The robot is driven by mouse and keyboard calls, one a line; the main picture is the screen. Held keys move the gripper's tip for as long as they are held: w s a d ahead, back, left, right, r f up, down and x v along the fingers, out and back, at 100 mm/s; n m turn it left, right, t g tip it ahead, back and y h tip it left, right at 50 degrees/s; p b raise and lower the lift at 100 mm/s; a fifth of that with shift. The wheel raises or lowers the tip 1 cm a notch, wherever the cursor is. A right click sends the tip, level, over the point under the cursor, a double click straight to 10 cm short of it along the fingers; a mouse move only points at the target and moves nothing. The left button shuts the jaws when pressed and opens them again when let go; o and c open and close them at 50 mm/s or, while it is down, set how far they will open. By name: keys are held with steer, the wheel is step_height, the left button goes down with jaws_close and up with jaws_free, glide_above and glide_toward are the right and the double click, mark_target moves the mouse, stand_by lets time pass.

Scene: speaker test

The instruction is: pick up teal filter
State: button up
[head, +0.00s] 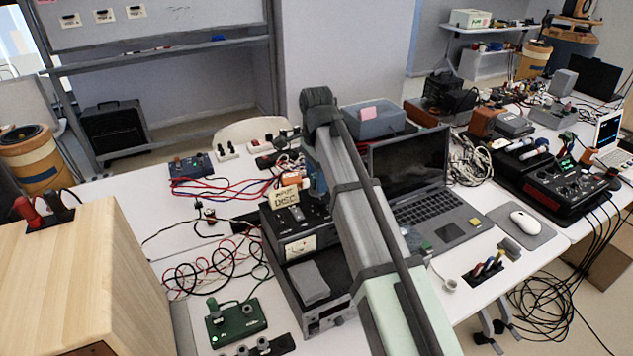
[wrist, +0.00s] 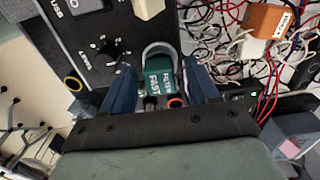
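The teal filter (wrist: 158,80), a small block with white lettering and a pale grey loop at its far end, shows in the wrist view beside the black panel with a knob. My gripper (wrist: 158,68) has its two blue fingers on either side of it. The fingers are apart, with a narrow gap at the left finger; contact at the right finger is unclear. The near end of the filter is partly hidden by my gripper.
The black device (head: 292,242) bears a cream tag (head: 285,197). An open laptop (head: 425,190) stands right of my arm. Red and blue cables (head: 225,190) lie left. A dark green box (head: 236,322) is at the front, near a wooden cabinet (head: 70,280).

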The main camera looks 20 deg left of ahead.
steer(key=c, duration=1)
steer(key=shift+o, duration=0.2)
